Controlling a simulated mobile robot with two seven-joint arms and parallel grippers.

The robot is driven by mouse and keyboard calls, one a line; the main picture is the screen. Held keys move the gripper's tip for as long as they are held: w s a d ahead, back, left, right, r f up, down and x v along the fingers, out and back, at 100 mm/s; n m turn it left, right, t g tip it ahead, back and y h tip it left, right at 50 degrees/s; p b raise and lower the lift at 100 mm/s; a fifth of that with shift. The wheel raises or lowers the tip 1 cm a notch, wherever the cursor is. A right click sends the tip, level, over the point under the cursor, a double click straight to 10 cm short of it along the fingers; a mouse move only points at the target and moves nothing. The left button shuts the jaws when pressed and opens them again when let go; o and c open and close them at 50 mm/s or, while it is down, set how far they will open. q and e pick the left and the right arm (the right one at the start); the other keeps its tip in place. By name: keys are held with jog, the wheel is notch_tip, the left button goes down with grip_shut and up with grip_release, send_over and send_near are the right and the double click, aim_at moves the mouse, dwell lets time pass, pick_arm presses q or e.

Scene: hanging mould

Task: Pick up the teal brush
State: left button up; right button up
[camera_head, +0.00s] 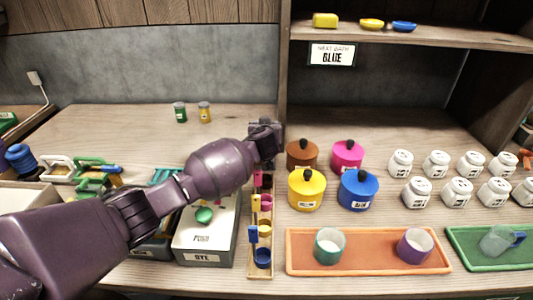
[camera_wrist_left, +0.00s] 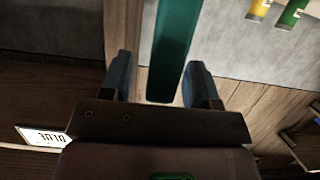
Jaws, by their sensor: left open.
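A teal bar (camera_wrist_left: 176,50), which looks like the teal brush's handle, shows close up in the left wrist view. It runs from the top edge down between the fingers of my left gripper (camera_wrist_left: 160,68). The fingers are open, with a gap showing on each side of the bar. In the head view my left gripper (camera_head: 265,135) is over the far end of the wooden brush rack (camera_head: 260,275) and hides what stands there. The teal brush cannot be made out in that view. A blue brush (camera_head: 253,236) and a yellow brush (camera_head: 256,203) stand in the rack's nearer part.
Lidded pots, including a yellow one (camera_head: 307,190) and a blue one (camera_head: 358,190), stand right of the rack. A dye box (camera_head: 208,257) is left of it. An orange tray (camera_head: 370,264) holds two cups. A vertical shelf post (camera_head: 283,70) rises close behind my gripper.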

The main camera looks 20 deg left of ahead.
pick_arm(q)
jog(key=shift+w+a, duration=0.1)
jog(key=shift+w, duration=0.2)
pick_arm(e)
jog(key=shift+w+a+r, duration=0.1)
jog(key=shift+w+r, duration=0.05)
jog(key=shift+w, duration=0.2)
